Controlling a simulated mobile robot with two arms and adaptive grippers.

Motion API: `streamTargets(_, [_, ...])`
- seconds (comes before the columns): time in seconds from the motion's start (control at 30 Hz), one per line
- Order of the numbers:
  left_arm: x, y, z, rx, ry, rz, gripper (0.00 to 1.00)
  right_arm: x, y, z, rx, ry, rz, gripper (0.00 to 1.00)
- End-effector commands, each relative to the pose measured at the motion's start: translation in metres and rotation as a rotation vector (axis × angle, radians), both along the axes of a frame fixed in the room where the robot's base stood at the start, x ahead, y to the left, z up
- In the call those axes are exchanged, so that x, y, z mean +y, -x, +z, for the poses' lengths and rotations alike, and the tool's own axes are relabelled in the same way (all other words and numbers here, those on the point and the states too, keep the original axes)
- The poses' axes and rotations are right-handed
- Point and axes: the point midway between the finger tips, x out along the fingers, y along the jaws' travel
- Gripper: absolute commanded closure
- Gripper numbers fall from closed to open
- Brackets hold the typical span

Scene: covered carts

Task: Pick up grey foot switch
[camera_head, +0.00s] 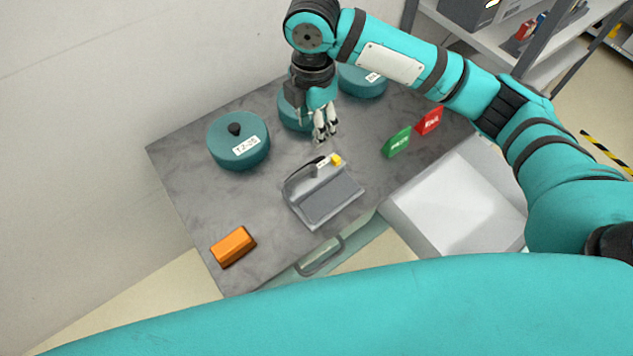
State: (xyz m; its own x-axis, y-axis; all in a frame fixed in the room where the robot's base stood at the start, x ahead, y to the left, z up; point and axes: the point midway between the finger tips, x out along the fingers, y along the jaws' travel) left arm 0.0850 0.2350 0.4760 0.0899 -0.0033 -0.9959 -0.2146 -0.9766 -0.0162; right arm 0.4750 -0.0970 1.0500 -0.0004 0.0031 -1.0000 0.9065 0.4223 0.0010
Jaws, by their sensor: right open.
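The grey foot switch (330,196) sits on the grey cart top (202,207), near its front edge. It has a broad flat pedal, a raised back part with a small white label, and a yellow spot. My right gripper (325,137) is open and points down, just behind the foot switch in the picture. Its fingers appear apart from the switch, with nothing between them. The exact height of the fingertips above the cart is hard to tell. My left gripper is not in view.
Teal round containers (238,140) stand along the back, one partly hidden behind my gripper. An orange block (233,246) lies at front left. Green (397,142) and red (429,121) signs stand at right, beside a white bin (458,205). A drawer handle (320,257) juts out in front.

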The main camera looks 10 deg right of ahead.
Motion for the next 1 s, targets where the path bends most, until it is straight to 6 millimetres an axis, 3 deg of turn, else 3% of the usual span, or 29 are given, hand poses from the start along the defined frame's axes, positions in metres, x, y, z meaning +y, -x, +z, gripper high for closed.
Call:
streamTargets(0.17, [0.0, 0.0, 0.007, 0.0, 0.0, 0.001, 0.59, -0.002, 0.0, -0.023, 0.007, 0.007, 0.003, 0.58])
streamTargets(0.5, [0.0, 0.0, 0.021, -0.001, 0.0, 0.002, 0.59, -0.001, 0.0, -0.095, 0.004, 0.005, 0.002, 0.58])
streamTargets(0.77, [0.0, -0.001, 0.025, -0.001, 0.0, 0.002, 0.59, -0.001, -0.002, -0.119, 0.0, 0.003, 0.003, 0.58])
streamTargets(1.0, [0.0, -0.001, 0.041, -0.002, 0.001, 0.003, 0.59, 0.0, -0.004, -0.148, 0.003, 0.006, 0.002, 0.58])
